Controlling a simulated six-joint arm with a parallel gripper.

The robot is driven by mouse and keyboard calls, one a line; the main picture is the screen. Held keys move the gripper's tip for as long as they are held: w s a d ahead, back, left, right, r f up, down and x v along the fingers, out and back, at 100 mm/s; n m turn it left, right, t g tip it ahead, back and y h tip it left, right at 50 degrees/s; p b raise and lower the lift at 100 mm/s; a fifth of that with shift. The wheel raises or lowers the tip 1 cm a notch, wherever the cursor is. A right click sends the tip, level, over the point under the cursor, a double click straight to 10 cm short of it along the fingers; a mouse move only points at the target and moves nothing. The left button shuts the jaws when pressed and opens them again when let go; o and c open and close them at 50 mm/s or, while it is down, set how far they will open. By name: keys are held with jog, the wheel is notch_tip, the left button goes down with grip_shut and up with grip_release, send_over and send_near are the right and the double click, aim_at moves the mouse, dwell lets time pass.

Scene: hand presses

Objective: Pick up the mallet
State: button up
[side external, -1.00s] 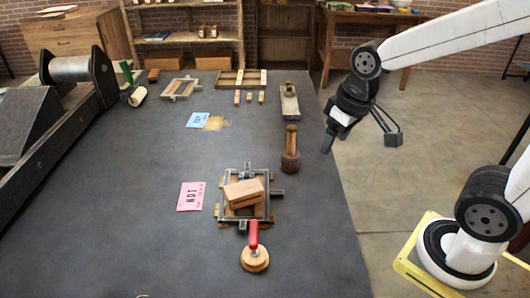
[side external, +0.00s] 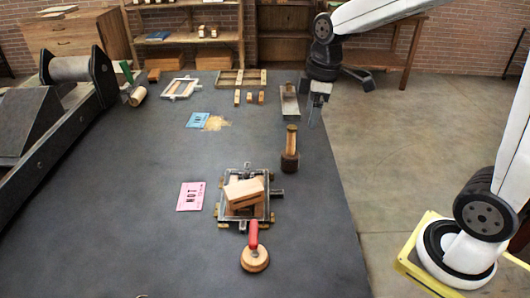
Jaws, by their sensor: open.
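What looks like the mallet (side external: 290,150), a dark brown block with a pale wooden handle standing up from it, is upright near the right edge of the dark table. My gripper (side external: 315,108) is open and appears empty. It points down near the table's right edge, above and to the right of the mallet in the picture, and apart from it. Its fingers are small and seen at an angle, so its height above the table is hard to tell.
A metal frame with wooden blocks (side external: 243,192) and a red-handled round wooden tool (side external: 254,258) are nearer the camera. A press (side external: 60,120) stands at left. The middle of the table is mostly clear.

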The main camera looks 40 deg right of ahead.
aim_at(293, 127)
jog(key=w+d+n, duration=0.1)
jog(key=w+n, duration=0.1)
jog(key=n, duration=0.1)
jog(key=w+d+f+n, duration=0.1)
jog(key=w+d+n, duration=0.1)
jog(key=w+n, duration=0.1)
jog(key=w+d+n+g+y, duration=0.1)
jog(key=w+d+n, duration=0.1)
jog(key=w+n, duration=0.1)
jog(key=shift+w+f+n, duration=0.2)
jog(key=shift+f+n, duration=0.05)
jog(key=shift+n, duration=0.15)
jog(key=shift+w+f, duration=0.1)
jog(key=shift+f, duration=0.25)
notch_tip(293, 127, down, 4)
jog(key=shift+f, duration=0.2)
jog(key=shift+a+f, duration=0.15)
jog(key=shift+f, duration=1.1)
jog(key=shift+f, duration=0.1)
jog(key=shift+w+a+f, duration=0.1)
jog(key=shift+a+f, duration=0.1)
jog(key=shift+f, duration=1.05)
jog(key=shift+a+f, duration=0.15)
jog(key=shift+f, duration=1.1)
